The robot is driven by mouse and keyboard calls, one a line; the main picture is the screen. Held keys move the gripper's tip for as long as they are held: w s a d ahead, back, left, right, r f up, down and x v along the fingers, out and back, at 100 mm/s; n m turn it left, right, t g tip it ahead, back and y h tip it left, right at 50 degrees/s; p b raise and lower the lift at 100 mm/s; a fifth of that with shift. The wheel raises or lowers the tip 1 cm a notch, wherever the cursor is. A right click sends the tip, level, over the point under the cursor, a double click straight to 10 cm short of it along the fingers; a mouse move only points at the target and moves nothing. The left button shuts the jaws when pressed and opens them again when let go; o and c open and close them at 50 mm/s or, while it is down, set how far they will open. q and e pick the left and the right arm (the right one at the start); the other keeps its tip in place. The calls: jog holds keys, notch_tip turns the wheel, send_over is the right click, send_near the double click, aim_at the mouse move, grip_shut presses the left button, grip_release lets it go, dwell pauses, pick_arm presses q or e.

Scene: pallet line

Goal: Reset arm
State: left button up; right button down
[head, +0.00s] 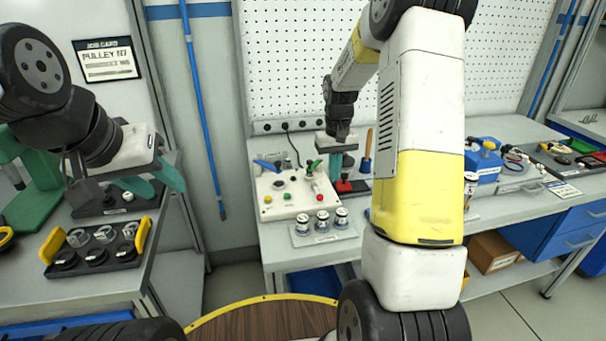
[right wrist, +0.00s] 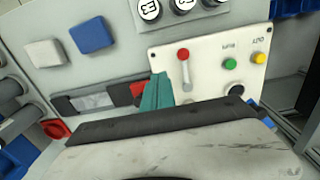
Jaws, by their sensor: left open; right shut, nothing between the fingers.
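My left gripper (head: 156,182) is in the left part of the head view. Its teal fingers are spread and nothing is between them. It hangs above the left bench, near a dark tray. My right gripper (head: 335,166) is over the far bench, beside the white control panel (head: 283,208). Its teal fingers are together and empty. In the right wrist view the teal fingers (right wrist: 155,95) show next to the panel (right wrist: 205,60) with its red-knobbed lever. I cannot tell if they touch it. My right arm covers part of the bench in the head view.
A black tray with yellow handles (head: 98,262) stands on the left bench. A small plate with several white-topped parts (head: 322,228) lies before the panel. A blue box (head: 484,168) and bins stand at right. A pegboard (head: 290,60) rises behind.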

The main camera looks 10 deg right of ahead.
jog(key=s+a+r+t, duration=0.2)
jog(key=s+r, duration=0.3)
jog(key=r, duration=0.2)
jog(key=s+a+r+t, duration=0.1)
jog(key=s+a+r, duration=0.2)
jog(key=s+r, duration=0.4)
jog(key=s+a+r+t+y, duration=0.1)
jog(key=s+a+r, duration=0.1)
jog(key=s, duration=0.5)
jog(key=s+a+r+t+y, duration=0.1)
jog(key=s+a+r+t, duration=0.1)
jog(key=s, duration=0.4)
jog(key=shift+s+r, duration=0.35)
jog(key=shift+r, duration=0.25)
